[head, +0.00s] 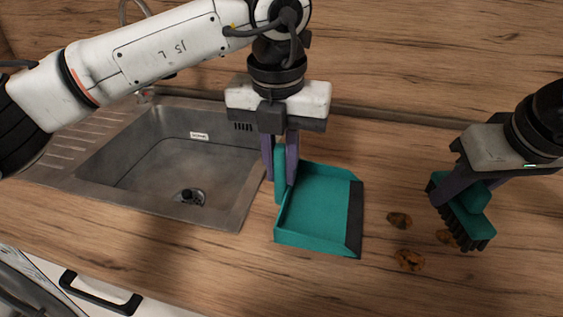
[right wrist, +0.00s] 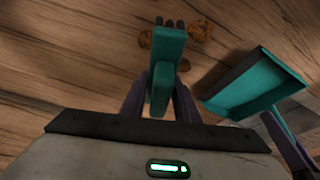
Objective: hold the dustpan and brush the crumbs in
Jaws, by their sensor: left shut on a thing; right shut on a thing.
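A teal dustpan (head: 318,210) lies on the wooden counter right of the sink, its dark lip facing right. My left gripper (head: 280,172) is shut on the dustpan's upright handle. My right gripper (head: 455,192) is shut on a teal brush (head: 468,208) with dark bristles, right of the crumbs. Brown crumbs lie between the pan's lip and the brush: one crumb (head: 399,219), a larger one (head: 409,260), and one partly hidden by the bristles (head: 446,237). The right wrist view shows the brush (right wrist: 166,70), crumbs (right wrist: 198,31) beyond it and the dustpan (right wrist: 255,85) at right.
A steel sink (head: 180,165) with a drainer is set into the counter at left. A wooden splashback (head: 420,50) rises behind. A cabinet front with a dark handle (head: 100,292) is below the counter's front edge. The counter in front of the crumbs is clear.

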